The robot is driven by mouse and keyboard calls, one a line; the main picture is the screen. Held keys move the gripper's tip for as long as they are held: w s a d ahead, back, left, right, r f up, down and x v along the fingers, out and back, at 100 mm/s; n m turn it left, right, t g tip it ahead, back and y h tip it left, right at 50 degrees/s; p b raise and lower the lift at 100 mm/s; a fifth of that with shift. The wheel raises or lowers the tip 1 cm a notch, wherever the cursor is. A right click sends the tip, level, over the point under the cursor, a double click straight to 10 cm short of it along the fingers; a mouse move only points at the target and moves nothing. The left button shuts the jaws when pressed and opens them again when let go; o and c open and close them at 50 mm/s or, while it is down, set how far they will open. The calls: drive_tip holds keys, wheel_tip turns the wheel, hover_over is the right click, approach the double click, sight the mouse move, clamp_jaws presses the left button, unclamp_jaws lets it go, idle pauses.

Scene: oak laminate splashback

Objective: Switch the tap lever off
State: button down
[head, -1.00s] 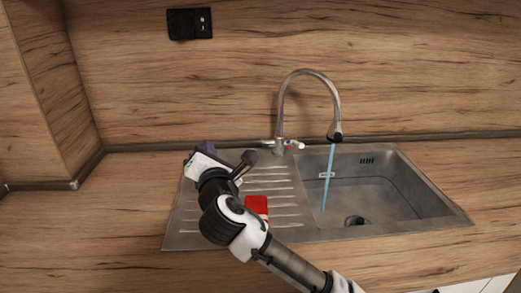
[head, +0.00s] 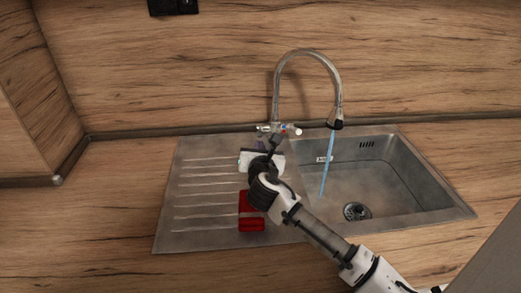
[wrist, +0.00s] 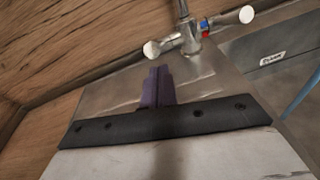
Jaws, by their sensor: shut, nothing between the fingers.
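The tap (head: 312,57) stands behind the sink with a tall curved spout. A blue stream of water (head: 327,163) runs from its nozzle into the basin. At the tap's base are levers on two sides; the right lever (head: 292,130) has red and blue marks beside it. The wrist view shows the left lever (wrist: 152,49) and the right lever (wrist: 245,15) with pale round ends. My gripper (wrist: 156,86) has purple fingers, shut and empty, pointing toward the tap base. It is in front of the base, apart from the levers in the wrist view.
The steel sink has a ribbed drainboard (head: 190,205) on the left and a basin (head: 385,185) on the right. A black wall socket (head: 173,6) is up on the wooden splashback. The counter at left is clear.

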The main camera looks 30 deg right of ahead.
drive_tip(key=shift+x, duration=0.95)
drive_tip(key=shift+r, duration=0.15)
